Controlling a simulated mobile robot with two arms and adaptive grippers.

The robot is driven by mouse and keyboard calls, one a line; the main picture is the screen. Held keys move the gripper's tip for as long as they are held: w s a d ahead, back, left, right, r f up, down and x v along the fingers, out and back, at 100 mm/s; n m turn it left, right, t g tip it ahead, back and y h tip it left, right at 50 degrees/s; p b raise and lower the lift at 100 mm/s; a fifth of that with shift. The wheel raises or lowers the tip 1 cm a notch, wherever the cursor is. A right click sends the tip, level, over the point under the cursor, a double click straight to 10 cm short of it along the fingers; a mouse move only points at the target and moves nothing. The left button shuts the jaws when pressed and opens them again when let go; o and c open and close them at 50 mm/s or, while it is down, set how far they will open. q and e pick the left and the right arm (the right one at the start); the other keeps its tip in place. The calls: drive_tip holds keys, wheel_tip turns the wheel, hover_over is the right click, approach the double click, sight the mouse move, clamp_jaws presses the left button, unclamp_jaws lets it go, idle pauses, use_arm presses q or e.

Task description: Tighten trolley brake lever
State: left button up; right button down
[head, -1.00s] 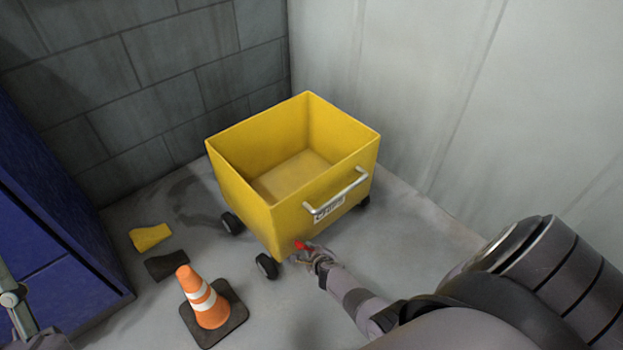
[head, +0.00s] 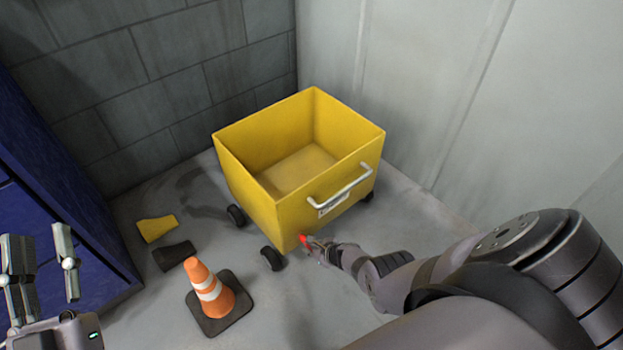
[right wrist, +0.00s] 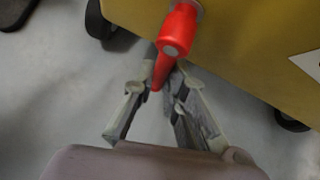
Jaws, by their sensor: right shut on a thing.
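A yellow open-topped trolley (head: 245,195) stands on black wheels near the corner, with a metal push handle (head: 340,188) on its front side. The red brake lever (head: 304,240) sits low on that side near the front left corner. My right gripper (head: 316,247) is at the lever. In the right wrist view the red lever (right wrist: 176,35) angles down from its pivot, and my right gripper (right wrist: 162,88) is shut on its lower end. My left gripper (head: 40,262) is at the lower left, empty, with its fingers spread apart.
An orange and white cone (head: 207,283) on a dark base stands in front of the trolley, left of my right gripper. A yellow chock (head: 157,229) and a black chock (head: 173,256) lie on the floor to the left. A blue cabinet (head: 50,215) is at the left.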

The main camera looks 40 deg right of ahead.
drive_tip(key=shift+s+a+f, duration=0.2)
drive_tip(key=shift+s+a, duration=0.05)
drive_tip(key=shift+a, duration=0.05)
drive_tip(key=c, duration=1.9)
unclamp_jaws()
drive_tip(key=s+d+r, duration=0.2)
drive_tip(key=s, duration=1.1)
drive_tip(key=shift+s+d+r, duration=0.15)
drive_tip(key=shift+s+d, duration=0.05)
drive_tip(key=shift+s, duration=0.2)
